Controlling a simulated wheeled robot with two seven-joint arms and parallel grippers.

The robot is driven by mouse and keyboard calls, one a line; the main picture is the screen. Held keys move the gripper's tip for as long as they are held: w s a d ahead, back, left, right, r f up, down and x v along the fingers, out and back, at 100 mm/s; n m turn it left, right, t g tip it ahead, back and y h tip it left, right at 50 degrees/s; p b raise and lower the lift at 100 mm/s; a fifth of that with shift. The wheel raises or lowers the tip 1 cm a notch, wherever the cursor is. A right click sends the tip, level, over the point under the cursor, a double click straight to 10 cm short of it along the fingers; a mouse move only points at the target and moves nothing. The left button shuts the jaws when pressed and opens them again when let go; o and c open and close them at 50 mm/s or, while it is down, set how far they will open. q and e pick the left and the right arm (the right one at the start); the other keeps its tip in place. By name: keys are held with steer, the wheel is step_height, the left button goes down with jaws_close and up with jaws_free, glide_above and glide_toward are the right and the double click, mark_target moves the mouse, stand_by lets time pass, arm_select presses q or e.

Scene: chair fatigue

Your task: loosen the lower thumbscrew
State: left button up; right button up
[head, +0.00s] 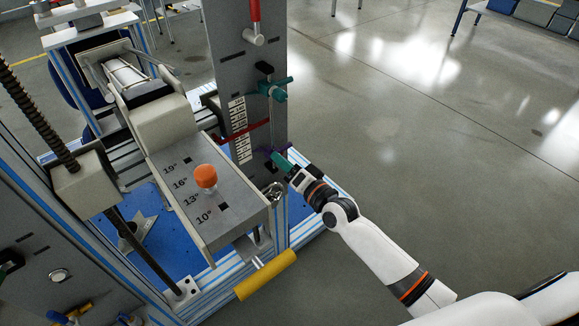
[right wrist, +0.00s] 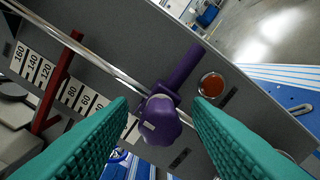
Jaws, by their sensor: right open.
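The lower thumbscrew is purple, with a rounded head (right wrist: 162,125) and a purple block and arm behind it on a metal rod. In the head view only a bit of purple (head: 268,151) shows low on the grey upright, partly hidden by my gripper. My right gripper (head: 281,163) is at the upright's lower part. In the right wrist view its teal fingers (right wrist: 160,108) are open, one on each side of the purple head, with gaps visible. Whether the head lies fully between the fingertips in depth I cannot tell. My left gripper is not in view.
A teal clamp (head: 273,89) sits higher on the rod. A red pointer (head: 243,131) crosses the printed scale (head: 238,116). An orange knob (head: 205,176) and a yellow handle (head: 267,275) stand to the left.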

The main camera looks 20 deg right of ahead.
steer(key=v, duration=1.2)
steer(key=s+d+f+n+g+h+p, duration=0.1)
steer(key=s+d+f+g+h, duration=0.2)
steer(key=f, duration=0.7)
steer(key=s+d+f+n+g+p, duration=0.15)
steer(key=s+f, duration=0.25)
steer(key=f, duration=0.7)
steer(key=s+d+f+n+g+h, duration=0.1)
steer(key=s+f+g+h, duration=0.2)
steer(key=f, duration=0.7)
steer(key=s+a+f+n+g, duration=0.1)
steer(key=s+f+n+g, duration=0.1)
steer(key=s+f, duration=0.3)
steer(key=s+a+f+n+g+p, duration=0.1)
steer(key=s+f, duration=0.4)
steer(key=s, duration=0.9)
steer(key=s+a+f+n+g, duration=0.1)
steer(key=s+f+n+g, duration=0.2)
steer(key=s, duration=0.7)
steer(key=shift+a+f+g, duration=0.4)
steer(key=shift+f+g, duration=0.5)
steer(key=shift+g, duration=0.35)
